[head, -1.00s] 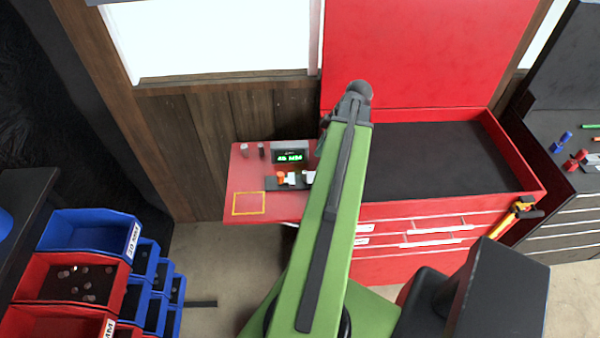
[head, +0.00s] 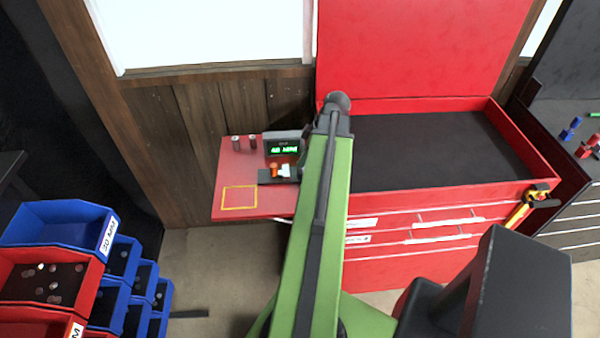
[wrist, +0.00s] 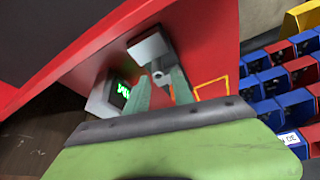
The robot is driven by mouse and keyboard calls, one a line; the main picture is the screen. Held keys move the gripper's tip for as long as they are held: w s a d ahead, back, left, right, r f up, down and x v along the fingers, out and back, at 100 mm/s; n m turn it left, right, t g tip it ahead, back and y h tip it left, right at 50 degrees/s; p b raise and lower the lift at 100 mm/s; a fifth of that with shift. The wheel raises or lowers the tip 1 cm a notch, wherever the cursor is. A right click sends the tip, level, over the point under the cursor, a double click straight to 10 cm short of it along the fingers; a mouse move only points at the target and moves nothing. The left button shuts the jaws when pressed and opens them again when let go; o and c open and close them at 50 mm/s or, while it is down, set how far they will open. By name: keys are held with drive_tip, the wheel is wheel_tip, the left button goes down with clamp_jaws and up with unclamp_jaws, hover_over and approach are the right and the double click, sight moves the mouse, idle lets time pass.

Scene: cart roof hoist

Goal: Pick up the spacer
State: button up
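In the wrist view, a small grey cylinder with a hole in its end (wrist: 159,76), which looks like the spacer, is beside a pale grey block (wrist: 149,46) on the red shelf. My gripper (wrist: 162,88) has its two greenish fingers apart, pointing toward the cylinder. I cannot tell whether they touch it. A dark fixture (head: 264,177) with an orange part (head: 274,168) and a white part (head: 284,171) shows just left of the arm.
The red shelf (head: 230,175) carries a green-lit display (head: 283,148), two small upright cylinders (head: 237,142) (head: 252,142) and a yellow square outline (head: 239,197). The red tool chest (head: 420,150) stands right. Blue and red bins (head: 55,225) stand at left.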

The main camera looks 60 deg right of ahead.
sight(300, 173)
drive_tip(key=b+x, duration=0.3)
drive_tip(key=x, duration=0.2)
drive_tip(key=shift+s+d+b, duration=0.25)
drive_tip(key=shift+b, duration=0.15)
drive_tip(key=shift+r, duration=0.15)
drive_tip(key=shift+c, duration=0.3)
clamp_jaws()
